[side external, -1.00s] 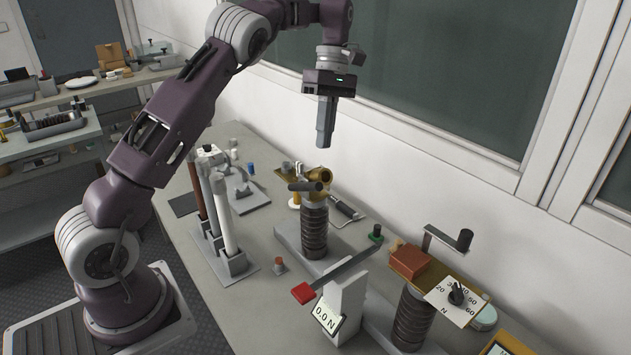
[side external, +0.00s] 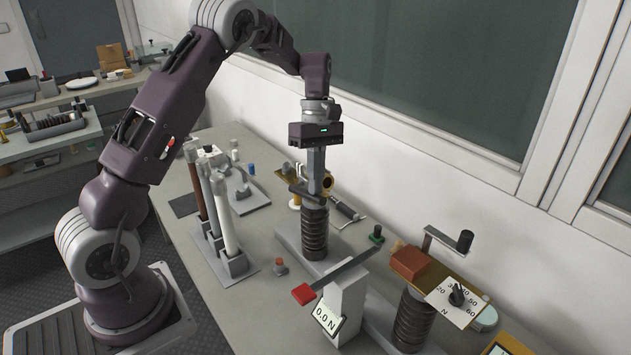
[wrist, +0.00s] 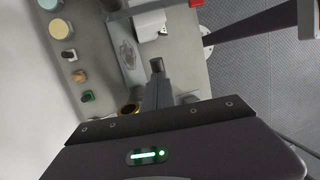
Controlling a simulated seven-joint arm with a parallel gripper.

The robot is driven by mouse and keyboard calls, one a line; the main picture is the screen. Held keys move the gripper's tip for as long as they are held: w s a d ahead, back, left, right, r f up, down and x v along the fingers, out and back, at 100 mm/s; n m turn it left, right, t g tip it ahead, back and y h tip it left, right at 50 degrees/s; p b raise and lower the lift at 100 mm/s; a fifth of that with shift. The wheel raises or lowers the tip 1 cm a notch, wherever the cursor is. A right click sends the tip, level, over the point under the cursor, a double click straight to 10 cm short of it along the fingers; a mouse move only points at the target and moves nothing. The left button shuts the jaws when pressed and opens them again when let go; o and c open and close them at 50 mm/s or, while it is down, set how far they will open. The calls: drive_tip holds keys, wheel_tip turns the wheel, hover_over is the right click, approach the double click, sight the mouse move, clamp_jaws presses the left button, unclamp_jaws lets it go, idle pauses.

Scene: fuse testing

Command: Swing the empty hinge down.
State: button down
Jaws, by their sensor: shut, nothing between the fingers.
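In the side external view, a brass fitting (side external: 328,182) that looks like the hinge sits on top of a dark ribbed insulator (side external: 314,232). A dark round bar stuck out beside it and is now mostly behind my gripper. My gripper (side external: 314,190) points down, shut and empty, with its tips at the brass fitting, in front of part of it. I cannot tell whether they touch. In the wrist view, my gripper (wrist: 160,86) reaches out beside a round brass end (wrist: 131,108), and a dark cylinder end (wrist: 157,65) shows just past the tips.
A red-ended lever (side external: 304,293) on a white force gauge stand (side external: 342,302) stands in front. Upright tubes (side external: 226,225) stand on the left. The wall and dark board rise behind.

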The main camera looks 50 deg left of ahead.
drive_tip(key=shift+f, duration=0.15)
drive_tip(key=shift+d+f+y, duration=0.55)
drive_tip(key=shift+f+y, duration=0.15)
drive_tip(key=shift+f, duration=0.1)
drive_tip(key=shift+d+f, duration=0.15)
drive_tip(key=shift+f, duration=0.25)
drive_tip(key=d+v, duration=0.1)
drive_tip(key=v, duration=1.2)
drive_tip(key=s+d+r+m+t, duration=0.2)
drive_tip(key=s+d+r+m, duration=0.1)
drive_tip(key=s+r, duration=0.3)
drive_tip(key=s+d+r+m+t, duration=0.2)
drive_tip(key=s+d+r+m, duration=0.25)
drive_tip(key=s, duration=0.35)
drive_tip(key=s+d+f+m+t, duration=0.1)
drive_tip(key=s+f+m+t, duration=0.1)
drive_tip(key=s+m, duration=0.3)
drive_tip(key=s+d+f+m+t+y, duration=0.1)
drive_tip(key=s+f+m, duration=0.3)
drive_tip(key=s, duration=0.5)
drive_tip(key=shift+s+d+m+t, duration=0.25)
drive_tip(key=shift+d+m+t, duration=0.15)
drive_tip(key=shift+d+m, duration=0.2)
